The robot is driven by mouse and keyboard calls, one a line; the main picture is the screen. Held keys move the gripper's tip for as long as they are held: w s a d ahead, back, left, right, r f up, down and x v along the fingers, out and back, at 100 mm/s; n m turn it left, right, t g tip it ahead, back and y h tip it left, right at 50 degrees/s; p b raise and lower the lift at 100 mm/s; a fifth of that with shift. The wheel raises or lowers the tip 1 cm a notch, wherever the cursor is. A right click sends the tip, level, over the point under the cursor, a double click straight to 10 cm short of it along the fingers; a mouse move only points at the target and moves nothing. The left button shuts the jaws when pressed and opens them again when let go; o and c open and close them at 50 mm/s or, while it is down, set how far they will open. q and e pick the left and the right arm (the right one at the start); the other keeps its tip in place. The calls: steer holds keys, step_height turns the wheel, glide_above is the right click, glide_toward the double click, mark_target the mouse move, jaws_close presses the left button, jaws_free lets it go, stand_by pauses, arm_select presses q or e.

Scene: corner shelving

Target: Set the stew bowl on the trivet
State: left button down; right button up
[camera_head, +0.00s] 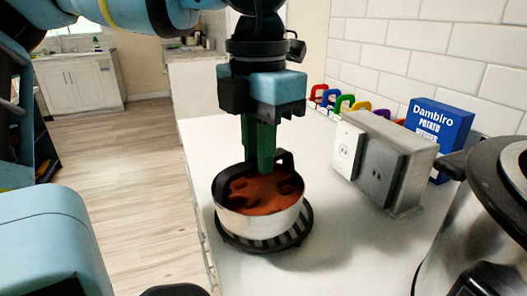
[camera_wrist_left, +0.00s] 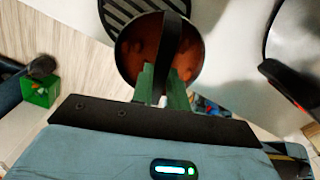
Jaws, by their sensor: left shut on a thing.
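The stew bowl (camera_head: 262,221) is a round pale metal pot with a dark rim, red-brown stew and a dark arched handle. My left gripper (camera_head: 262,160) points down from above and its green fingers are shut on the handle. The trivet (camera_head: 238,243) is a dark round slatted disc on the white counter. In the head view the bowl hides most of it. In the left wrist view the trivet (camera_wrist_left: 122,12) shows past the far left rim of the bowl (camera_wrist_left: 128,58), so the two are not lined up there. I cannot tell whether they touch.
A grey-white socket box (camera_head: 408,178) stands right of the bowl, with a blue potato box (camera_head: 437,128) and several coloured loop-shaped things behind it. A large metal appliance (camera_head: 470,225) fills the right edge. The counter's left edge runs close beside the trivet. Tiled wall stands behind.

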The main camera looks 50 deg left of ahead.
arm_select(q)
steer(key=w+a, duration=0.3)
steer(key=shift+w+a+f, duration=0.15)
steer(key=shift+w+a, duration=0.05)
steer(key=shift+a, duration=0.1)
steer(key=shift+w+a, duration=0.2)
steer(key=shift+w, duration=0.1)
steer(key=shift+w+a+f, duration=0.1)
steer(key=shift+a+f, duration=0.05)
steer(key=shift+f, duration=1.7)
steer(key=shift+f, duration=0.15)
steer(key=c, duration=1.4)
jaws_free()
steer(key=shift+o, duration=0.2)
